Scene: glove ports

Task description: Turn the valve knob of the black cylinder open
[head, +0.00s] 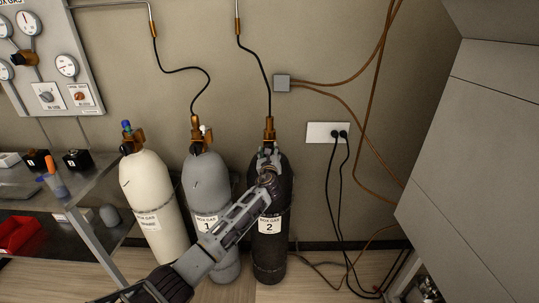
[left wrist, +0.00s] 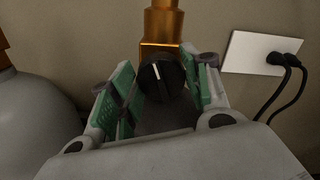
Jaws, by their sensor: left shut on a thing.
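The black cylinder (head: 270,249), labelled "NOX GAS 2", stands upright against the wall. Its brass valve (head: 269,127) is at the top, with a dark hose running up from it. My left arm reaches in from below and my left gripper (head: 268,158) is at the valve. In the left wrist view, the black valve knob (left wrist: 160,79) with a white pointer line sits between the green-padded fingers of my left gripper (left wrist: 162,88), below the brass fitting (left wrist: 162,30). The pointer is near upright, tilted slightly left. The gripper hides the knob in the head view. My right gripper is not in view.
A grey cylinder (head: 205,180) labelled 1 and a cream cylinder (head: 153,190) stand to the left. A wall socket (head: 317,132) with two black plugs is on the right. A large grey cabinet (head: 480,150) fills the right side, and a shelf (head: 88,186) stands at left.

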